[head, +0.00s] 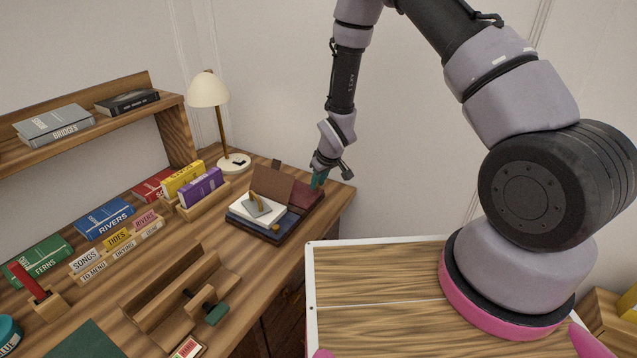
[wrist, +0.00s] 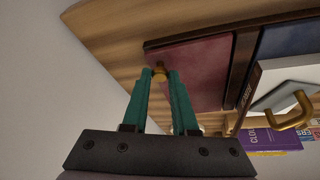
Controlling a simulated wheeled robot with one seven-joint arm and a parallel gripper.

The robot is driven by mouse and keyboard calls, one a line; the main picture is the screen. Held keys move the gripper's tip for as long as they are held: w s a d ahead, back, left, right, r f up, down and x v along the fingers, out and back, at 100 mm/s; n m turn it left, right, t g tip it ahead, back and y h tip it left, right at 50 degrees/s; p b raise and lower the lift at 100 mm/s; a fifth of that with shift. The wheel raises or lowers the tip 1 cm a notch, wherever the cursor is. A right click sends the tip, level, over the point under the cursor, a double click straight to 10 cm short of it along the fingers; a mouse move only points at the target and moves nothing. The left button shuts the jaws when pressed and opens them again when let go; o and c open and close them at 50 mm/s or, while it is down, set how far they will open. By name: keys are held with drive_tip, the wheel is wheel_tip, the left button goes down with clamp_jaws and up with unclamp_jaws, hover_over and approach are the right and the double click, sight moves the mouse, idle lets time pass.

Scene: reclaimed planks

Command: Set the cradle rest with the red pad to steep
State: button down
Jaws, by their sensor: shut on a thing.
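The cradle (head: 277,238) stands near the right end of the wooden desk. Its rest with the dark red pad (head: 309,195) is on the right side; it fills the middle of the wrist view (wrist: 195,72). A brass knob (wrist: 160,73) is at that rest's edge. My gripper (head: 319,178) has teal fingers closed around the knob, which shows between the fingertips in the wrist view (wrist: 160,76). The rest's exact angle is hard to tell. A dark blue pad (head: 284,224) is on the cradle's other side.
A lamp (head: 209,92) stands behind. Books and a wooden rack (head: 178,300) fill the desk's left. A wall is close beyond the gripper.

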drive_tip(key=shift+s+a+r+n+t+h, duration=0.2)
drive_tip(key=shift+s+a+r+t+h, duration=0.15)
drive_tip(key=shift+r+t, duration=0.2)
drive_tip(key=shift+s+a+r+n+t+h, duration=0.25)
drive_tip(key=shift+s+r+t+h, duration=0.15)
drive_tip(key=shift+t, duration=0.15)
drive_tip(key=shift+s+a+r+n+t+h, duration=0.15)
drive_tip(key=shift+s+a+r+t+h, duration=0.35)
drive_tip(key=shift+t, duration=0.35)
drive_tip(key=shift+s+a+r+n+t+h, duration=0.1)
drive_tip(key=shift+s+a+r+t+h, duration=0.15)
drive_tip(key=shift+s+r+t, duration=0.35)
drive_tip(key=shift+s+f+t, duration=0.1)
drive_tip(key=shift+f+t, duration=0.05)
drive_tip(key=shift+t, duration=0.1)
drive_tip(key=c, duration=0.7)
unclamp_jaws()
drive_tip(key=v, duration=1.1)
